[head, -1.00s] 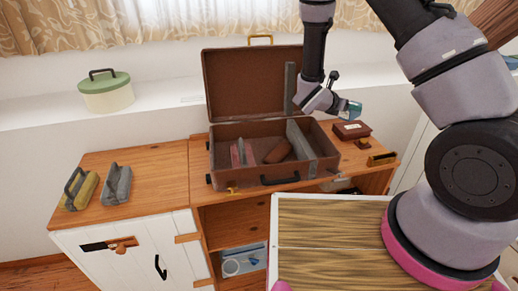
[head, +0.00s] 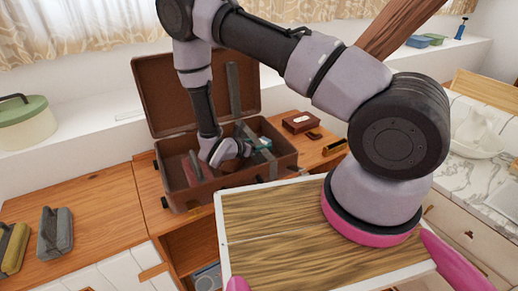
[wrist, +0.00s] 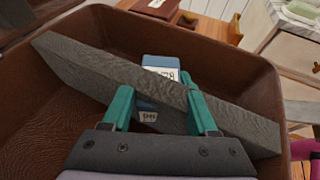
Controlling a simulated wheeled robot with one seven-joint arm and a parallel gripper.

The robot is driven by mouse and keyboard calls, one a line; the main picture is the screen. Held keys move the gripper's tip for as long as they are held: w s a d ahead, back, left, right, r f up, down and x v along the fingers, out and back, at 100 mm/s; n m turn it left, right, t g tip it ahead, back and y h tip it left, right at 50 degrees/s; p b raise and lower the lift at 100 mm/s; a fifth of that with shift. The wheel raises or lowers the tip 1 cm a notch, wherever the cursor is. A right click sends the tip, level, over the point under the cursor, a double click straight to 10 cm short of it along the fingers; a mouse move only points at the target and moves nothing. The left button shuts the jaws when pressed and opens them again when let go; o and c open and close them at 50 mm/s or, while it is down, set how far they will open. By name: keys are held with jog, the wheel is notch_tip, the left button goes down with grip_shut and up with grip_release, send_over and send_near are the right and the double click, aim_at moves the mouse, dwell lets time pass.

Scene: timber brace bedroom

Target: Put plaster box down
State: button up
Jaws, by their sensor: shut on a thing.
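The plaster box (wrist: 160,68) is small and blue with a white label in the wrist view. My gripper (wrist: 161,106) has teal fingers on either side of it and is shut on it. A long grey bar (wrist: 85,66) runs slantwise across the box, hiding its middle; label parts show above and below the bar. Whether box and bar touch is unclear. In the head view, my gripper (head: 262,144) is inside the open brown suitcase (head: 190,196), by its right side. The box cannot be made out clearly there.
The suitcase lid (head: 185,95) stands open behind. A dark red box (head: 309,121) lies on the wooden top to the right. Grey (head: 55,235) and yellow (head: 14,248) handled blocks stand at the left. The wooden top (head: 100,190) left of the suitcase has free room.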

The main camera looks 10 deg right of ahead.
jog(key=shift+f, duration=0.85)
jog(key=o, duration=1.4)
jog(key=shift+f, duration=0.1)
